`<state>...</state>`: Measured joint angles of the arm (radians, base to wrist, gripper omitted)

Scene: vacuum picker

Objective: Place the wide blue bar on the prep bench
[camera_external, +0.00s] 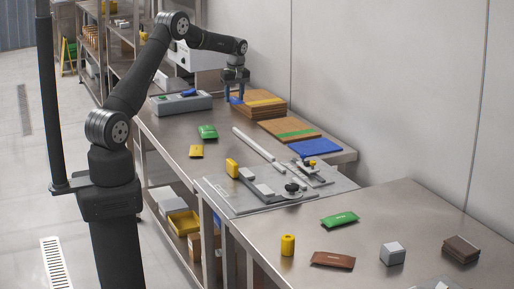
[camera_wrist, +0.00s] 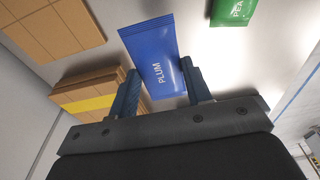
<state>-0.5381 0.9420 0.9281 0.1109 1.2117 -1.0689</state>
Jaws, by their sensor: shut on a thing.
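A wide blue bar (camera_wrist: 158,62) lettered PLUM shows in the wrist view, its near end between my gripper's two blue-grey fingers. My gripper (camera_wrist: 160,88) is shut on it. In the external view, my gripper (camera_external: 237,97) hangs over the far steel bench (camera_external: 222,158), beside the left end of a brown stack. The bar is hard to tell from the bluish fingers there. A nearer steel bench (camera_external: 373,222) stands at lower right; which one is the prep bench cannot be told.
The brown stack with a yellow strip (camera_external: 262,101) is close to my gripper. A grey device (camera_external: 180,104) is left of it. A blue-topped board (camera_external: 315,148) and grey fixture (camera_external: 240,200) are further right.

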